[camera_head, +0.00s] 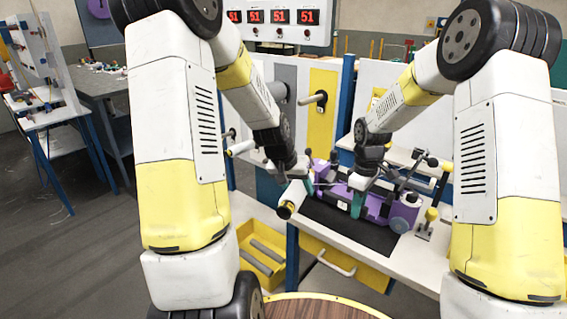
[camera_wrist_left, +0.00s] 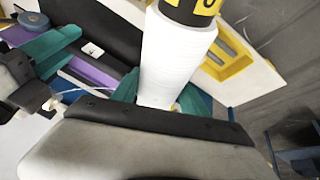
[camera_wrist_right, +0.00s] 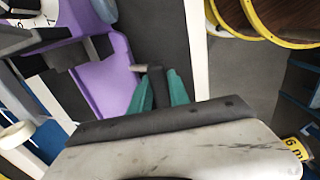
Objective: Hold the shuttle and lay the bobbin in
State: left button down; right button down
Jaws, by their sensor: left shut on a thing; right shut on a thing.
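The purple shuttle (camera_head: 376,208) lies on the black mat (camera_head: 345,228) on the white bench. My right gripper (camera_head: 357,205) is shut on a dark part of the shuttle; its teal fingers pinch this part in the right wrist view (camera_wrist_right: 158,92). My left gripper (camera_head: 300,184) is shut on the white bobbin (camera_head: 291,200), whose yellow-and-black end points toward the camera. The bobbin fills the middle of the left wrist view (camera_wrist_left: 176,60), with teal fingertips on both sides. It is held at the shuttle's left end, apart from the tray's interior as far as I can see.
A yellow bin (camera_head: 243,262) with grey rods hangs at the bench's left. Pegs (camera_head: 315,98) stick out of the panels behind. A round wooden top (camera_head: 318,308) is in front.

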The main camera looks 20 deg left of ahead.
pick_arm(q)
jog(key=r, duration=0.1)
jog(key=d+r, duration=0.1)
jog(key=r, duration=0.1)
jog(key=shift+w+d, duration=0.15)
jog(key=shift+d, duration=0.1)
jog(key=shift+w+d+r+m+y, duration=0.2)
jog(key=shift+m+y, duration=0.1)
jog(key=shift+m, duration=0.1)
jog(key=w+d+r+m+g+h, duration=0.2)
jog(key=w+d+r+m, duration=0.3)
jog(key=d+m, duration=0.45)
jog(key=w+d+r+m+g+h, duration=0.15)
jog(key=w+d+r+m, duration=0.4)
jog(key=m, duration=0.75)
notch_tip(320, 180, down, 9)
jog(key=d+h, duration=0.1)
jog(key=shift+s+d+r, duration=0.15)
jog(key=shift+s, duration=0.2)
jog(key=shift+f, duration=3.05)
jog(key=shift+f, duration=1.15)
